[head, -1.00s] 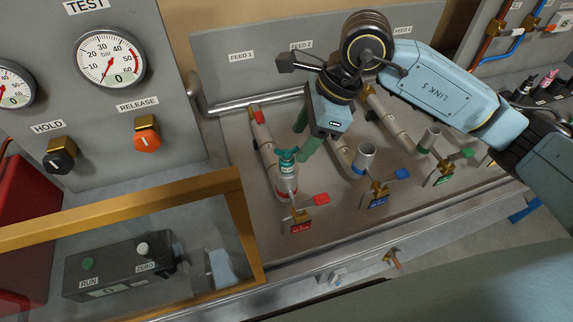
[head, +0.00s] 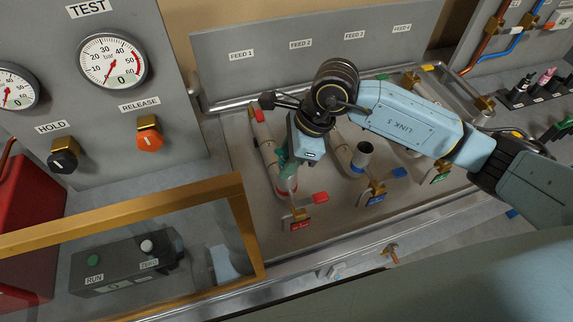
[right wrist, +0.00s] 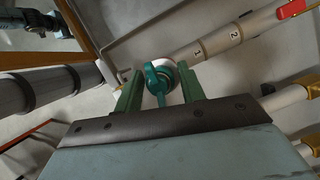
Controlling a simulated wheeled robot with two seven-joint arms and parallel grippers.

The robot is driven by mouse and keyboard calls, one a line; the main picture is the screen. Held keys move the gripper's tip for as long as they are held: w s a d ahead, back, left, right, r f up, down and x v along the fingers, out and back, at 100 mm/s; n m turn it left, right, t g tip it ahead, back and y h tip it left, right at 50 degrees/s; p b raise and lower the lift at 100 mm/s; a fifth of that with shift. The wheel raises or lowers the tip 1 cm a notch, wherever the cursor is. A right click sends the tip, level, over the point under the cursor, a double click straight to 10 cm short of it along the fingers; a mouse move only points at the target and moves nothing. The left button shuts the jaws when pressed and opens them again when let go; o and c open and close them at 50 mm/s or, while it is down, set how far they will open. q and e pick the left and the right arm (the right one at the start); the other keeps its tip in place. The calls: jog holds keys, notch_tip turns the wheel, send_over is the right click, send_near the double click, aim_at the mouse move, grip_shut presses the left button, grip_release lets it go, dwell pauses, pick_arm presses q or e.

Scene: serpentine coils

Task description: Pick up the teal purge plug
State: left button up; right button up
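The teal purge plug (right wrist: 160,78) sits on the white top of a pipe stub, between the two green fingers of my right gripper (right wrist: 160,90) in the right wrist view. The fingers are open, with a gap visible on each side of the plug. In the head view my right gripper (head: 286,163) points down over the stub with the red collar (head: 287,188) in the FEED 1 row. There its fingers largely hide the plug.
A red-handled valve (head: 298,220) stands just in front. An open grey stub with a blue collar (head: 362,157) stands to the right. A clear panel with a gold frame (head: 245,225) is at the left front. The gauge panel (head: 145,180) rises behind it.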

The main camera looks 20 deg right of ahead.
grip_shut()
jog(key=shift+r, duration=0.1)
